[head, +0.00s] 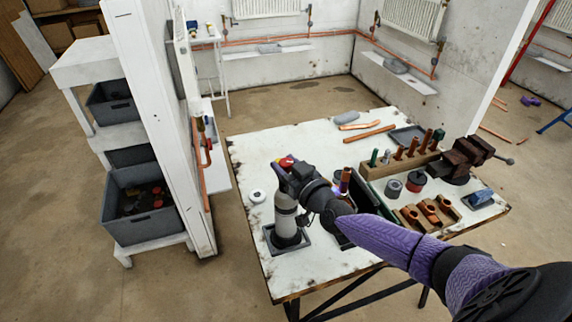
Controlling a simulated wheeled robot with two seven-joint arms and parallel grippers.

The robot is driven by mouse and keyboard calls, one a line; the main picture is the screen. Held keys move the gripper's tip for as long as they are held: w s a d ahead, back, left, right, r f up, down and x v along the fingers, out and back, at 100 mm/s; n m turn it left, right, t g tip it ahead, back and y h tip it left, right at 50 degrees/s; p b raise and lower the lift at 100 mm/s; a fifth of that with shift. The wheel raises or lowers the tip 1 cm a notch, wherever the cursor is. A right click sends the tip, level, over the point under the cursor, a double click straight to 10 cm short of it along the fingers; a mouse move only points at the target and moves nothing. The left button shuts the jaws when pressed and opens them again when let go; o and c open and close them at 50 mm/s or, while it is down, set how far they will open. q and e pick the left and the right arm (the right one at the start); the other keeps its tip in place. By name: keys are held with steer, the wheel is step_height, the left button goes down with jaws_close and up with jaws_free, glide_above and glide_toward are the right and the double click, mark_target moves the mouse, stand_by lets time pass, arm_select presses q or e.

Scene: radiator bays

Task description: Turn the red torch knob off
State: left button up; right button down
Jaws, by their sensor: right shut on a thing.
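The red torch knob (286,161) shows at the top of a torch whose grey-white canister (286,213) stands upright in a dark square holder on the white workbench. My right gripper (286,172) reaches in from the lower right, with its purple arm across the bench. Its jaws are at the torch head, just below the red knob, and are shut on it. The jaws hide much of the torch head, so the exact contact with the knob is hard to see. My left gripper is not in view.
The workbench (270,140) also holds copper pipes (368,133), a wooden rack of tools (395,168), a vise (468,155), small round tins and a wooden block with copper fittings (428,212). A white post and shelves with grey bins (140,205) stand left; floor between is clear.

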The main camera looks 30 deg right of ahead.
steer(key=shift+r+h+p, duration=0.15)
steer(key=shift+h+p, duration=0.25)
steer(key=shift+p, duration=0.15)
steer(key=m+h+p, duration=0.4)
steer(key=h+p, duration=0.1)
steer(key=shift+a+g+p, duration=0.1)
steer(key=shift+g+p, duration=0.3)
steer(key=m+g+h, duration=0.1)
steer(key=h, duration=0.2)
steer(key=shift+m+p, duration=0.3)
steer(key=shift+m, duration=0.1)
steer(key=shift+f+m+g+h, duration=0.25)
steer(key=shift+m+g+h, duration=0.55)
steer(key=shift+h, duration=0.3)
steer(key=shift+f+m+g+h+b, duration=0.1)
steer(key=shift+m+g+h+b, duration=0.65)
steer(key=shift+h, duration=0.25)
steer(key=shift+m+g+h+b, duration=0.85)
steer(key=shift+m+g+h, duration=0.3)
steer(key=shift+g, duration=0.2)
steer(key=shift+m+g, duration=0.3)
steer(key=shift+g, duration=0.1)
steer(key=shift+h+b, duration=0.25)
steer(key=shift+b, duration=0.1)
